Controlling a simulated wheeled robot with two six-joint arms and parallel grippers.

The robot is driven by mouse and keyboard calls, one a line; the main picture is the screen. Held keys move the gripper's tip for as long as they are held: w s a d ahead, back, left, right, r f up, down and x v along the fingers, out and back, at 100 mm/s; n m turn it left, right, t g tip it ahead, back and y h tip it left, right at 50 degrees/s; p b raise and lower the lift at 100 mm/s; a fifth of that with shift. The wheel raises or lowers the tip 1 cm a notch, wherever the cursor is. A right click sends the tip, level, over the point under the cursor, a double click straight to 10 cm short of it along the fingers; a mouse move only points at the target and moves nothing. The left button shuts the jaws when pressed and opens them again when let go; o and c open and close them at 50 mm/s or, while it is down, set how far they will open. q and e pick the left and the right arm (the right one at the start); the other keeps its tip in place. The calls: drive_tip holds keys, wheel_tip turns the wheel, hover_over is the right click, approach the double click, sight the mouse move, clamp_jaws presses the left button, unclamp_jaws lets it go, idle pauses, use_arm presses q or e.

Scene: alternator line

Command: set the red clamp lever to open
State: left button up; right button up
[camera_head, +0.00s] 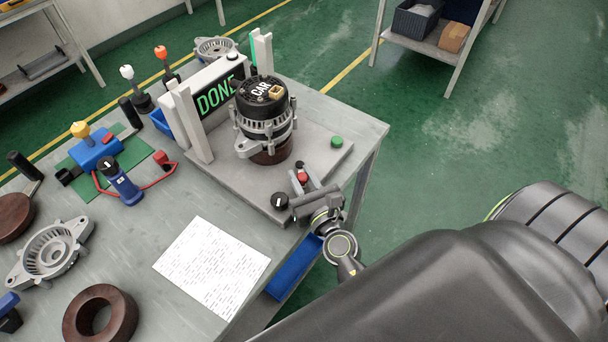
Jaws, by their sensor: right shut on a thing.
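The red clamp lever (303,177) shows as a small red tip at the front right of the grey fixture plate (235,180). My right gripper (304,180) is shut on it, and its fingers hide most of the lever, so its angle cannot be read. An alternator (265,112) with a black top marked "CAR" stands upright on the plate, behind the gripper. My left gripper is not in view.
A black knob (280,201) is close left of the gripper, and a green button (337,142) is behind it. A screen (219,96) reads "DONE". Paper (212,265), a blue tool (121,182) and alternator parts lie on the bench.

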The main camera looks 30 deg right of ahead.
drive_tip(key=shift+a+f, duration=0.1)
idle(0.4)
drive_tip(key=o, duration=1)
